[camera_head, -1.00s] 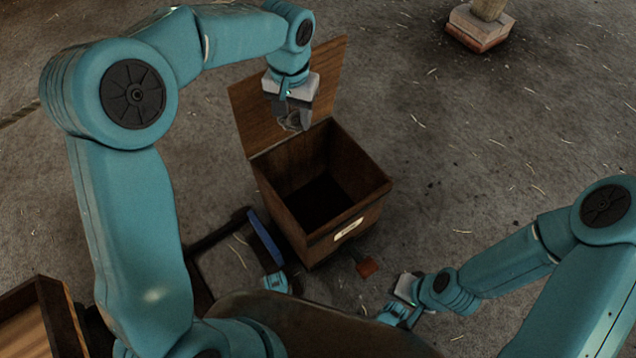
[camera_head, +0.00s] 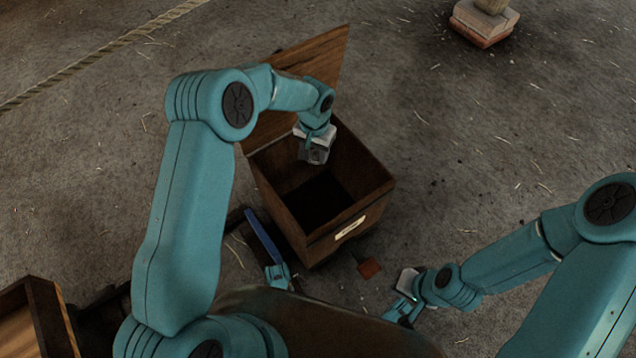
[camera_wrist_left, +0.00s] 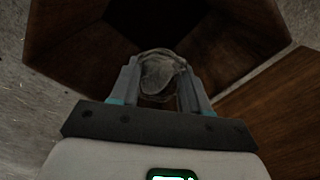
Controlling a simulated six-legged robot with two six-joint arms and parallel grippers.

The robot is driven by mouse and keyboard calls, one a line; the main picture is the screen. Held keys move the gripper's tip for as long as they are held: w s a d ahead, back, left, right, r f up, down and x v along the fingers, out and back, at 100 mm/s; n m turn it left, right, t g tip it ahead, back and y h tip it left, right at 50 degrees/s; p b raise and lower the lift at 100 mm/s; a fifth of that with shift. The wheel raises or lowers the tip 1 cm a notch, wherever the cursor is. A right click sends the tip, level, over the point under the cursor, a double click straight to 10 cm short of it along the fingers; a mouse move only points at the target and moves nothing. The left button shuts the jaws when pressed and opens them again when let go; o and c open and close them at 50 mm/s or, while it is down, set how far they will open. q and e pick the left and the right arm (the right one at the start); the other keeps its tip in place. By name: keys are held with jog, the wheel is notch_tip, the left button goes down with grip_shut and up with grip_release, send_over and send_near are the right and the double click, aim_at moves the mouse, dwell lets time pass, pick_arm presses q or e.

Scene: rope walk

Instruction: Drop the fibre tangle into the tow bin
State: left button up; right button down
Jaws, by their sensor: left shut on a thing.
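The tow bin (camera_head: 345,235) is an open wooden box with a pale label on its front and its lid raised at the back. My left gripper (camera_head: 314,156) is over the bin's opening, towards its back left part. It is shut on the fibre tangle (camera_wrist_left: 160,77), a greyish rounded wad between the fingers in the left wrist view. The bin's dark inside (camera_wrist_left: 165,20) shows beyond the tangle there. In the head view the tangle is small and mostly hidden by the fingers. My right gripper (camera_head: 402,302) is low at the right front; its fingers are too unclear to judge.
The bin's raised lid (camera_head: 315,60) stands behind my left wrist. A blue bar (camera_head: 264,237) lies left of the bin. A wooden crate (camera_head: 40,315) is at the lower left. A rope (camera_head: 100,52) runs along the upper left. A reddish block (camera_head: 370,268) is by the bin's front.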

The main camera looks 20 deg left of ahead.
pick_arm(q)
notch_tip(320, 180, down, 4)
jog(key=shift+a+b, duration=0.1)
jog(key=shift+b, duration=0.9)
jog(key=shift+w+f, duration=0.1)
jog(key=shift+f, duration=0.5)
jog(key=o, duration=1.1)
jog(key=shift+r, duration=0.15)
